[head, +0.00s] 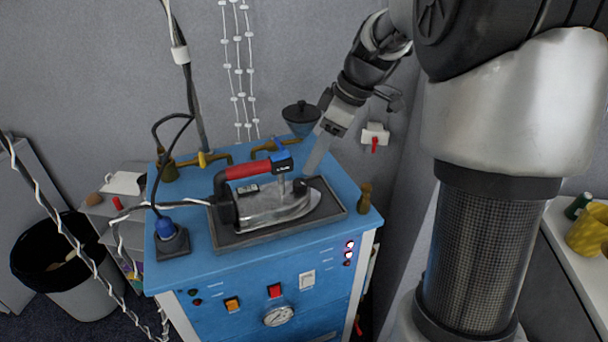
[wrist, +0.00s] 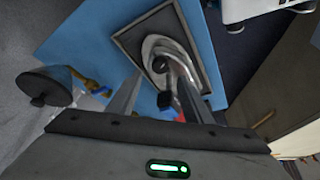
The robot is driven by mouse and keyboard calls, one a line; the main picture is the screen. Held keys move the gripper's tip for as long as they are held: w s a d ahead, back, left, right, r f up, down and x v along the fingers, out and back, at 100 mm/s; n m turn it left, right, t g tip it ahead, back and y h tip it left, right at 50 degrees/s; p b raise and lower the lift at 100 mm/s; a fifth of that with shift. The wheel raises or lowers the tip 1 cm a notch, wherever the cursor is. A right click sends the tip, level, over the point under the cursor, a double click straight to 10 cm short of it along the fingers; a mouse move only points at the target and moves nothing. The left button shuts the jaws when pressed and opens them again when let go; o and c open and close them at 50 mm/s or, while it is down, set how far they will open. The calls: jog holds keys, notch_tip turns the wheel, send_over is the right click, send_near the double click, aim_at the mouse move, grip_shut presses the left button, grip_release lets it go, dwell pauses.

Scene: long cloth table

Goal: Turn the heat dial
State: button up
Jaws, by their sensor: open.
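A silver iron (head: 270,203) with a red handle (head: 248,170) rests flat on a dark pad (head: 228,239) on the blue workbench. A small black knob (head: 299,187), which looks like the heat dial, sits on the iron near its right end. It seems to show in the wrist view as a dark round piece (wrist: 160,65) on the metal body. My gripper (head: 312,170) points down just above and behind the iron's right end. In the wrist view my gripper (wrist: 157,78) has its two fingers apart with nothing held. Whether a finger touches the iron is unclear.
The blue workbench (head: 215,262) has switches and a gauge (head: 278,316) on its front. A blue funnel with a black lid (head: 301,113) and brass pipes stand behind. A black-lined bin (head: 60,265) stands further left.

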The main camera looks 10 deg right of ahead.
aim_at(301, 182)
jog(key=x, duration=0.7)
jog(key=shift+f, duration=0.1)
jog(key=c, duration=1.1)
jog(key=shift+o, duration=0.2)
jog(key=shift+a+f+m+t+b, duration=0.1)
jog(key=shift+f+m+t+b, duration=0.15)
jog(key=shift+m+b, duration=0.4)
jog(key=shift+s+r+m+t+h+b, duration=0.15)
jog(key=shift+m+h+b, duration=0.1)
jog(key=shift+m, duration=0.25)
jog(key=shift+w+r+m+t+h+b, duration=0.15)
jog(key=shift+m+b, duration=0.1)
jog(key=shift+m, duration=0.2)
jog(key=o, duration=1.1)
jog(key=shift+s, duration=0.1)
jog(key=shift+c, duration=0.2)
